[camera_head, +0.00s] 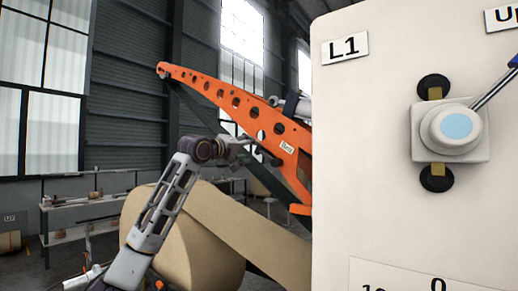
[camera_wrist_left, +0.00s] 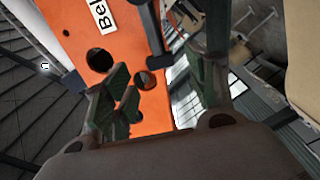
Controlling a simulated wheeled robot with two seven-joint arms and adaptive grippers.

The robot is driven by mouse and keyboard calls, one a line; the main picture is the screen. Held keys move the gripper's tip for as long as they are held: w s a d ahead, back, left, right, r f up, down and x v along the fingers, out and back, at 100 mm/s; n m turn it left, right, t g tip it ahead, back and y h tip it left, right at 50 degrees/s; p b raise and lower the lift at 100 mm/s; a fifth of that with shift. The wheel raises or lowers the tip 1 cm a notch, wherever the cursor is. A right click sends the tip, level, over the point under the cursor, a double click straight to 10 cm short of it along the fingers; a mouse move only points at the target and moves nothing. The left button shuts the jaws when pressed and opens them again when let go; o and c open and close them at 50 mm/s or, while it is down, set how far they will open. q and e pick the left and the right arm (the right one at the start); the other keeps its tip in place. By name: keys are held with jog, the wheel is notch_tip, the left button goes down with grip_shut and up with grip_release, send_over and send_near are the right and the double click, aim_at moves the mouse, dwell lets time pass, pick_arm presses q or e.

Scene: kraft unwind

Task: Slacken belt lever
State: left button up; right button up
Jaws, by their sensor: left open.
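The orange arm (camera_head: 235,103) with round holes slopes down to the right behind the brown roll. A white label starting "Bel" (camera_wrist_left: 104,14) is on it in the left wrist view, and a small label (camera_head: 287,147) shows in the head view. A dark bar (camera_wrist_left: 151,25), possibly the belt lever, stands in front of the orange face in the left wrist view. My left gripper (camera_head: 257,152) is open close to the orange arm's lower part. Its spread fingers (camera_wrist_left: 166,92) have the orange face beyond them, and nothing is clamped. My right gripper is not in view.
A large cream panel (camera_head: 370,190) marked L1 fills the right, with a round-knobbed switch (camera_head: 452,128) and a thin rod (camera_head: 495,88). The brown paper roll (camera_head: 195,245) lies below my left arm. Tables (camera_head: 85,215) stand at the back left.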

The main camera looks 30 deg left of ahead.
aim_at(258, 150)
pick_arm(q)
jog(key=w, duration=0.1)
jog(key=w+p, duration=0.1)
jog(key=w, duration=0.1)
jog(key=w+p, duration=0.1)
jog(key=w, duration=0.1)
jog(key=shift+w+d+r, duration=0.1)
jog(key=shift+w+d, duration=0.15)
jog(key=shift+w+p, duration=0.3)
jog(key=shift+w, duration=0.45)
grip_shut()
